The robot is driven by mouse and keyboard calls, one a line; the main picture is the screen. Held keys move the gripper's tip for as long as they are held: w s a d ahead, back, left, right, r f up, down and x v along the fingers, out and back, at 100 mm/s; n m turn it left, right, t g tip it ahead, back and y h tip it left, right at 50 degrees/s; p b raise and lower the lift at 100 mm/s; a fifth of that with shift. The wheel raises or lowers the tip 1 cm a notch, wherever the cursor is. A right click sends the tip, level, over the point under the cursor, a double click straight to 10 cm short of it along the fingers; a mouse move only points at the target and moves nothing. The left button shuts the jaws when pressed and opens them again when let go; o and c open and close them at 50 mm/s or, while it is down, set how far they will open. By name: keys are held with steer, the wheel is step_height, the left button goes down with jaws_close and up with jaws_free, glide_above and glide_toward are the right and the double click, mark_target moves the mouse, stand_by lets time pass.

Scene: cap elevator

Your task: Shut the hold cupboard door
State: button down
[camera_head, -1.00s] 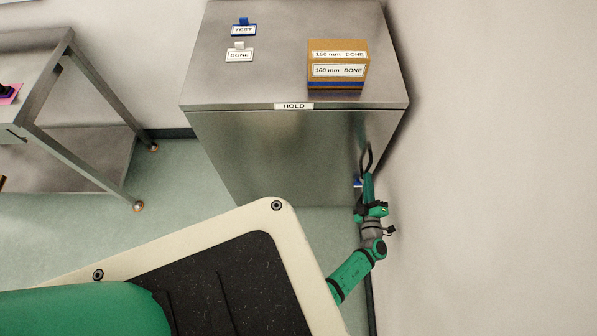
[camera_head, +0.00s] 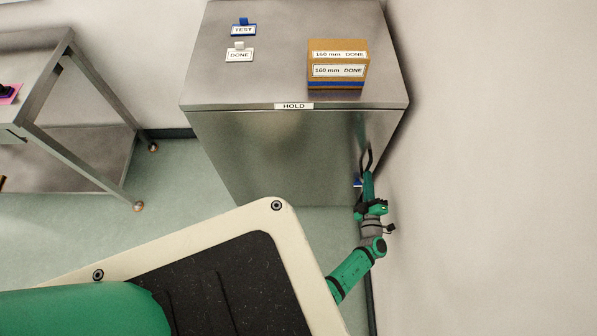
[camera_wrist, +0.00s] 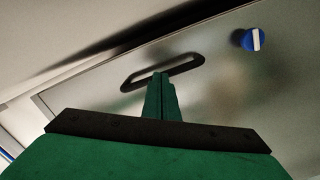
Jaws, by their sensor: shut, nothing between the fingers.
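The hold cupboard (camera_head: 225,85) is a metal cabinet with a HOLD label on its top front edge. Its metal door (camera_head: 275,150) is on the front, below the label. The black loop handle (camera_head: 367,158) is near the door's right side, and also shows in the wrist view (camera_wrist: 135,82). A blue knob with a white stripe (camera_wrist: 249,40) is on the same panel. My gripper (camera_head: 368,176) is shut and empty, its fingertips at the handle's lower edge in the wrist view (camera_wrist: 161,78). I cannot tell whether they touch the panel or whether a gap is open at the door's edge.
A cardboard box (camera_head: 338,68) and TEST (camera_head: 243,30) and DONE (camera_head: 240,55) tags are on the cupboard top. A bare wall (camera_head: 490,170) is close on the right of my arm. A metal table (camera_head: 75,150) stands left, with clear floor (camera_head: 180,180) between.

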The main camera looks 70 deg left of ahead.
stand_by(0.4)
steer(key=shift+v, duration=2.5)
steer(key=s+d+r+m+t+h, duration=0.4)
steer(key=s+d+m, duration=0.15)
steer(key=d, duration=0.55)
steer(key=s+d+r+m+t+h, duration=0.4)
steer(key=s+d, duration=0.3)
steer(key=d, duration=0.4)
steer(key=s+d+r+m+h, duration=0.4)
steer(key=s+r+m, duration=0.3)
steer(key=s+r, duration=0.1)
steer(key=s+d+r+m+h, duration=0.4)
steer(key=s+r+m, duration=0.4)
steer(key=r, duration=0.1)
steer(key=shift+d+r, duration=0.15)
steer(key=shift+d, duration=0.1)
